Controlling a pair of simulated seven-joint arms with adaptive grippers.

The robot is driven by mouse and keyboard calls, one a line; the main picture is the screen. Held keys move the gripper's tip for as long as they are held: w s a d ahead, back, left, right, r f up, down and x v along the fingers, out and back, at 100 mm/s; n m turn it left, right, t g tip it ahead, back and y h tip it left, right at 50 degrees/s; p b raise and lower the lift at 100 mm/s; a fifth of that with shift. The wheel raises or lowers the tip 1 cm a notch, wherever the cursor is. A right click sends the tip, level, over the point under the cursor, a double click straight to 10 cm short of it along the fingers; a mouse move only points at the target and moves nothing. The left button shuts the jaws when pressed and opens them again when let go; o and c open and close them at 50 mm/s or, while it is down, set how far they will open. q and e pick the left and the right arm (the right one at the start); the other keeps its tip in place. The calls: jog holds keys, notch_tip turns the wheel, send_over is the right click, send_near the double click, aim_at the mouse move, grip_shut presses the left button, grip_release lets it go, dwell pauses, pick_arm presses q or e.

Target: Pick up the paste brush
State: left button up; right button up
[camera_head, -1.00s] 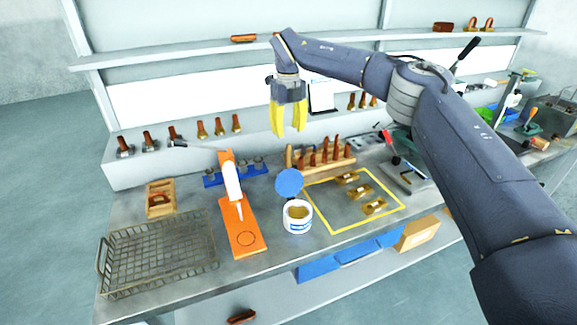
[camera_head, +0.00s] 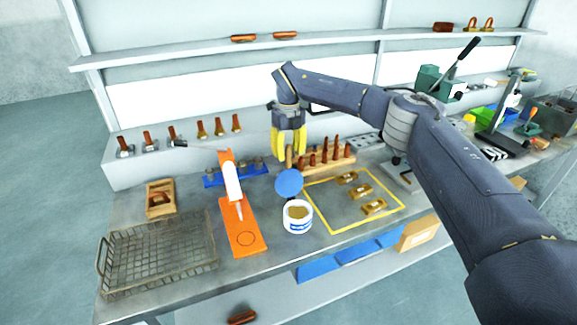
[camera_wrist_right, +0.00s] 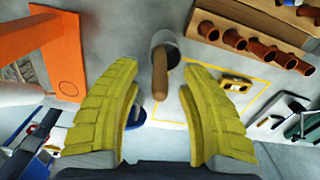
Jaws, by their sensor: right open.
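In the right wrist view a wooden handle (camera_wrist_right: 159,80), which looks like the paste brush, points up toward the camera from a grey holder or head (camera_wrist_right: 163,41); I cannot tell which. My right gripper (camera_head: 290,156) is open and empty. In the wrist view its yellow fingers (camera_wrist_right: 148,68) are on either side of the handle's line, with the handle just ahead and between the tips. In the head view the gripper hides the brush. A white paste tub (camera_head: 298,222) with brownish contents stands nearer, beside its blue lid (camera_head: 289,183). My left gripper is not in view.
A wooden rack (camera_head: 345,163) of copper pieces stands right beside my gripper. An orange stand (camera_head: 249,240) with a white tube is to the left, before a blue rack (camera_head: 213,182). A wire basket (camera_head: 105,265) lies far left. A yellow outline (camera_head: 335,232) holds brass parts.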

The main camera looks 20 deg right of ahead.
jog(key=shift+o, duration=0.2)
jog(key=shift+f, duration=0.1)
grip_shut()
